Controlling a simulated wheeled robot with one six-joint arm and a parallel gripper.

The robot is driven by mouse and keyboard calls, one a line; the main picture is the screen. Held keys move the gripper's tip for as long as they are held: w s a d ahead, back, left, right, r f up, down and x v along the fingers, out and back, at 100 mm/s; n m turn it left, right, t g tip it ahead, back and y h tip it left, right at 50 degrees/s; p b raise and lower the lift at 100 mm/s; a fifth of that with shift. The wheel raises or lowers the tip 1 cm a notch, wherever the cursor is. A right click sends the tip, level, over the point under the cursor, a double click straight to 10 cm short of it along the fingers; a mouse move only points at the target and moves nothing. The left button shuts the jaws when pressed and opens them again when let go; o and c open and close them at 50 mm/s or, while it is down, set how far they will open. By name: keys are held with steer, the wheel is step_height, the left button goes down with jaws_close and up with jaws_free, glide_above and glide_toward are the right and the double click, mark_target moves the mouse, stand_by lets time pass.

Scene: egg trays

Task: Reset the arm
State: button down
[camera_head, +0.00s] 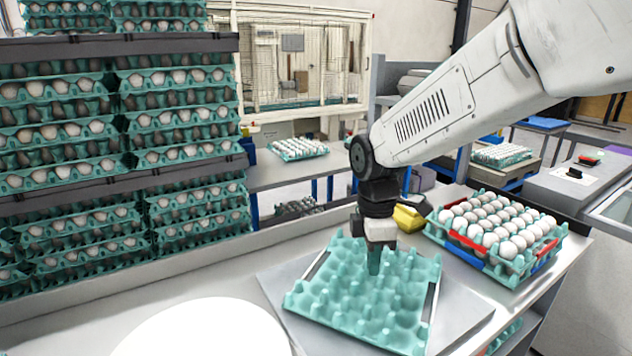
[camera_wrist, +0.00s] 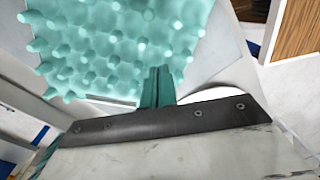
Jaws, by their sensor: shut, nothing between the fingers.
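My arm reaches in from the upper right in the head view, and my gripper (camera_head: 374,268) points down over an empty teal egg tray (camera_head: 345,300). The teal fingers are together with nothing between them. In the wrist view my gripper (camera_wrist: 158,75) shows its closed fingers in front of the tray (camera_wrist: 100,45). I cannot tell whether the fingertips touch the tray. The tray lies on a grey plate (camera_head: 462,312) on the worktable and holds no eggs.
A full egg tray stack (camera_head: 500,262) with red and blue clips stands right of the plate. A yellow object (camera_head: 408,218) lies behind the tray. Tall racks of egg trays (camera_head: 100,215) stand at left. A white round surface (camera_head: 205,330) is at the front left.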

steer(key=s+d+r+m, duration=0.2)
steer(key=s+d+m, duration=0.2)
steer(key=s+m, duration=0.2)
steer(key=s+d+r+m+t, duration=0.1)
steer(key=s+d+r+m, duration=0.2)
steer(key=s+m, duration=0.3)
steer(key=s+d+r+m+t, duration=0.1)
steer(key=s+d+r+m, duration=0.1)
steer(key=s+d+m, duration=0.4)
steer(key=shift+s+r, duration=0.2)
steer(key=shift+s, duration=2.65)
